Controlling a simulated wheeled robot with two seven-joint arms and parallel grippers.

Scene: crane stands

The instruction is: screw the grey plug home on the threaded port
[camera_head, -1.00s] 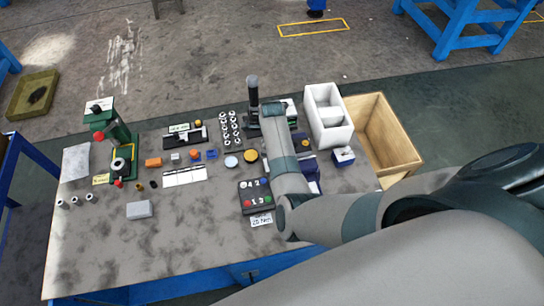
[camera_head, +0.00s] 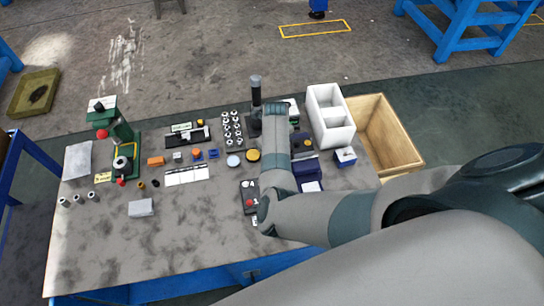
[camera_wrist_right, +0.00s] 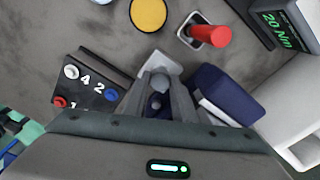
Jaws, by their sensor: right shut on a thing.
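My left gripper is not in view.
A black numbered panel (camera_wrist_right: 88,88) with coloured knobs lies left of the gripper. A dark blue box (camera_wrist_right: 218,92) is close on its right. A red-topped post (camera_wrist_right: 210,36) and a yellow disc (camera_wrist_right: 148,14) are beyond. The front left of the bench (camera_head: 110,240) is clear.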

